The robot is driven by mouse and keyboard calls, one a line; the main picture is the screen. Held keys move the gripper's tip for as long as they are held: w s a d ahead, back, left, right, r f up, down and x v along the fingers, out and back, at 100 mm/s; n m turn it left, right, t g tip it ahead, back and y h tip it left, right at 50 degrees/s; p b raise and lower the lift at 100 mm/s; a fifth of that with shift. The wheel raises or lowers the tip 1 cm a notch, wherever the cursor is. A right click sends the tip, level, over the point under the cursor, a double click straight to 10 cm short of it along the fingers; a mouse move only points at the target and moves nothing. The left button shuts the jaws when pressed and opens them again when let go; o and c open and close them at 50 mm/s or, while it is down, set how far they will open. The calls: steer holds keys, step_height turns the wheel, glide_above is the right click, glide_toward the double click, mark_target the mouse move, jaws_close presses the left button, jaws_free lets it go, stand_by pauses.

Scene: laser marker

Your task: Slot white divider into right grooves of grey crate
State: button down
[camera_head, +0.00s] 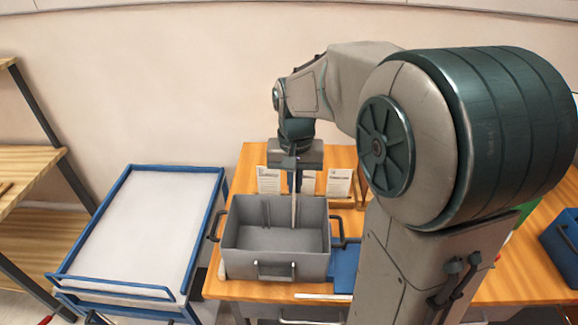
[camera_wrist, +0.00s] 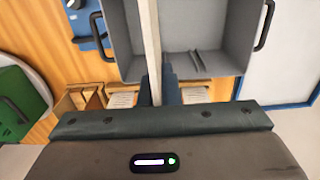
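The grey crate (camera_head: 255,262) stands on the wooden table, its open top up. My gripper (camera_head: 292,180) is over its far wall, shut on the white divider (camera_head: 295,208), which I see nearly edge-on as an upright strip. The divider is right of the crate's middle; I cannot tell how deep it sits. In the wrist view the divider (camera_wrist: 151,35) runs away from between my fingers (camera_wrist: 157,88) across the crate (camera_wrist: 215,20). One pair of groove ribs (camera_wrist: 197,60) shows empty on the crate's wall; the right grooves are hidden behind the divider and my fingers.
A white-topped trolley with a blue frame (camera_head: 184,174) stands left of the table (camera_head: 250,292). A blue object (camera_head: 345,268) lies right of the crate. Small cards (camera_head: 339,183) stand behind it. The crate has handles (camera_head: 214,225) sticking out. A blue bin (camera_head: 562,235) is far right.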

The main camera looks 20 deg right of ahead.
steer(key=shift+s+f+b, duration=0.15)
steer(key=shift+f+b, duration=0.3)
steer(key=shift+f, duration=0.1)
steer(key=shift+f+b, duration=7.25)
steer(key=shift+f, duration=2.4)
steer(key=c, duration=1.6)
jaws_free()
steer(key=shift+o, duration=0.2)
step_height(320, 180, up, 9)
steer(key=p, duration=0.7)
